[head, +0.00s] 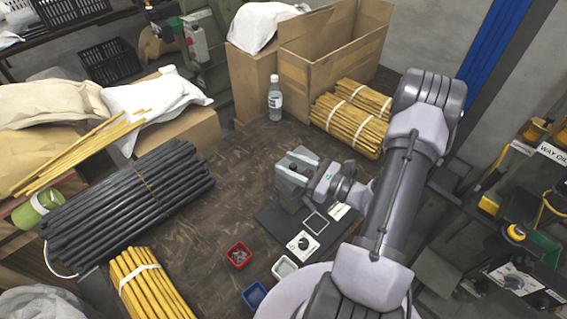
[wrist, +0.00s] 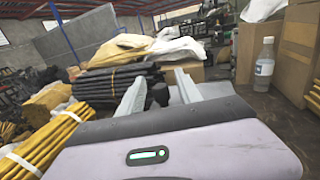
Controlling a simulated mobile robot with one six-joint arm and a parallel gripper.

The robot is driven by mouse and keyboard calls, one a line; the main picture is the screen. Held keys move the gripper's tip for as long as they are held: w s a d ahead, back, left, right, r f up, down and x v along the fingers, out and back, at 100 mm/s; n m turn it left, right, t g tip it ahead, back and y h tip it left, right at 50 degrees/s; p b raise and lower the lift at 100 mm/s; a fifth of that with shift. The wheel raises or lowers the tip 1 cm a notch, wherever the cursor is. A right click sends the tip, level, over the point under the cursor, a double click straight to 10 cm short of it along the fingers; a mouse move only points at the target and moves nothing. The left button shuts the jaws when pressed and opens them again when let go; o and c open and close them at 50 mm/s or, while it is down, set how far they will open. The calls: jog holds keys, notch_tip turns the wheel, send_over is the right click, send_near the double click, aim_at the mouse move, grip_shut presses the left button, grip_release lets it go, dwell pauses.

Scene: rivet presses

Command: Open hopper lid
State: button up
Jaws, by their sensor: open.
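No hopper lid can be told apart with certainty in either view. In the wrist view my gripper (wrist: 157,82) is open, its two pale fingers apart. A small dark part (wrist: 158,93) shows between them; whether they touch anything cannot be told.
Red (head: 238,256), white (head: 285,267) and blue (head: 254,294) bins are in front of the press. Black rods (head: 130,205) lie left, yellow bundles (head: 350,117) behind right. A clear bottle (head: 275,100) stands by the open carton (head: 330,55). Bare bench lies left of the press.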

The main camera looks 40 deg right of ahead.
jog(key=shift+x, duration=1.1)
grip_shut()
dwell(0.6)
